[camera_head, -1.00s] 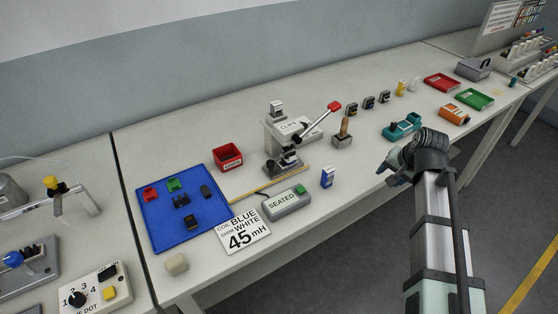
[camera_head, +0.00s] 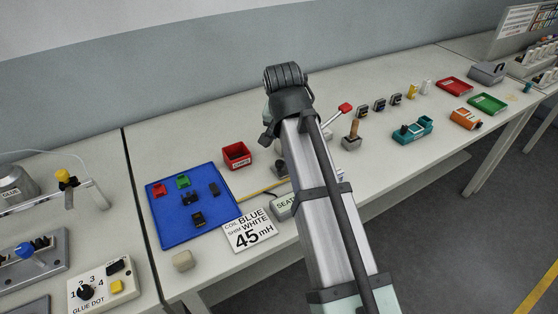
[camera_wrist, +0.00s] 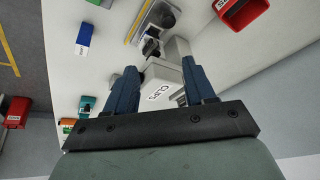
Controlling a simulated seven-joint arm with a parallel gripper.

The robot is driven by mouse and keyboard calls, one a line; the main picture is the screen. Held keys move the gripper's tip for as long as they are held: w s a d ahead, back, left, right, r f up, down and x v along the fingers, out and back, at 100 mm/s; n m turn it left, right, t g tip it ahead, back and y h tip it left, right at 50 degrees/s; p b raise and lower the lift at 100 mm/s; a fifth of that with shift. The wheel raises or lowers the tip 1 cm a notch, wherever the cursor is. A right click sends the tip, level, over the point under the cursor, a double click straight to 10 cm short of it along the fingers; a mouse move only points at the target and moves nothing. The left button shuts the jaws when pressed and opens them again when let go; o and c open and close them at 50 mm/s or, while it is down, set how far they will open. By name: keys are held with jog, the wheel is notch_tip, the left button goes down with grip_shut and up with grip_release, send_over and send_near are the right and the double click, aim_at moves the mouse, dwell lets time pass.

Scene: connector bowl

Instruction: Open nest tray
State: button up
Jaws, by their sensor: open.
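The small press fixture is mostly hidden behind my arm in the head view; its red-knobbed lever (camera_head: 345,107) sticks out to the right. In the wrist view the grey box labelled CLIPS (camera_wrist: 162,94) shows between and beyond my fingers, with dark and metal fixture parts (camera_wrist: 152,46) past it. My gripper (camera_wrist: 158,68) is open, its two blue fingers apart with nothing held. It appears to be above the fixture; I see no clear contact. In the head view my gripper is hidden behind my wrist. I cannot make out a nest tray for certain.
A red bin (camera_head: 236,154) stands left of the fixture, beside a blue tray (camera_head: 165,232) of small parts. A grey SEATED box (camera_head: 283,207) and a 45 mH card (camera_head: 249,232) lie in front. A blue-and-white box (camera_wrist: 83,38) stands nearby. A wooden-handled tool (camera_head: 353,132) stands right.

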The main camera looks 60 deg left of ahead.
aim_at(279, 162)
jog(key=s+x, duration=0.1)
jog(key=x, duration=0.3)
jog(key=s+x, duration=0.1)
jog(key=x, duration=0.4)
jog(key=s+x, duration=0.1)
jog(key=x, duration=0.3)
jog(key=shift+x, duration=0.75)
grip_shut()
jog(key=shift+s, duration=0.1)
